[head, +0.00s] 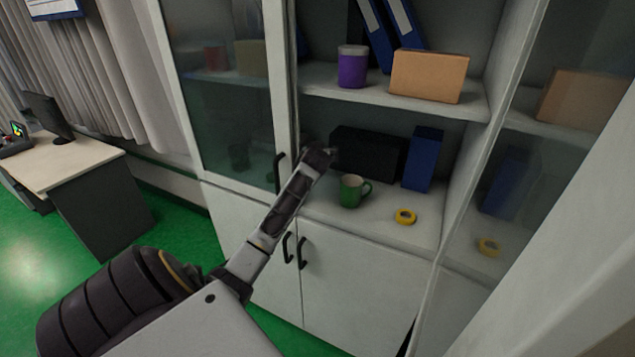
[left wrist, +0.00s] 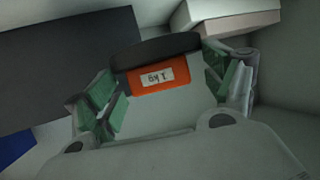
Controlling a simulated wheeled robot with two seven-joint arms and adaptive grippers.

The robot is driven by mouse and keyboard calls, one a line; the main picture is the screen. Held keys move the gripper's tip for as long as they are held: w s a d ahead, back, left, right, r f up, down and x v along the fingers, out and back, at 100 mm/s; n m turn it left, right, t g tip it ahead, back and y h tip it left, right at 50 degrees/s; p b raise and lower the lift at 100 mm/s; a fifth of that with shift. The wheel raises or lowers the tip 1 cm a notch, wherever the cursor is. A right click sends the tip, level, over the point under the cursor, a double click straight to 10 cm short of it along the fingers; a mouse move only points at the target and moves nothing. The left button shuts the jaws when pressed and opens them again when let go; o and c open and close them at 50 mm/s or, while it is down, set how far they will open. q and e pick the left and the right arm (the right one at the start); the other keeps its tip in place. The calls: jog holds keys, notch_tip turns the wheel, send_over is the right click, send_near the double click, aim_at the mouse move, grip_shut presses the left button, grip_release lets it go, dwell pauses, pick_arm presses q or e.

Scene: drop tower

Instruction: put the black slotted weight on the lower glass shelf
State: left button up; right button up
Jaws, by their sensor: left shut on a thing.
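My left gripper (head: 322,158) reaches into the open cabinet, in front of the black box and above the left part of the lower shelf (head: 385,222). The label's writing looks upside down. In the head view the weight is mostly hidden by the gripper, and I cannot tell whether it touches the shelf. My right gripper is not in view.
On the lower shelf stand a black box (head: 368,153), a green mug (head: 349,191) close right of my gripper, a blue binder (head: 423,159) and a yellow tape roll (head: 405,216). The upper shelf (head: 315,82) is overhead. A glass door (head: 231,100) stands left.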

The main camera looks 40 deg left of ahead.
pick_arm(q)
send_over(320, 184)
jog(key=shift+f+p, duration=0.35)
jog(key=shift+f, duration=2.6)
jog(key=shift+f, duration=0.1)
jog(key=shift+f, duration=1.8)
jog(key=o, duration=1.6)
jog(key=shift+s+f, duration=0.1)
jog(key=shift+f, duration=0.1)
jog(key=shift+c, duration=0.2)
jog(key=shift+r, duration=0.1)
jog(key=shift+s+d, duration=0.1)
jog(key=shift+b+v, duration=0.3)
jog(key=shift+v, duration=3.35)
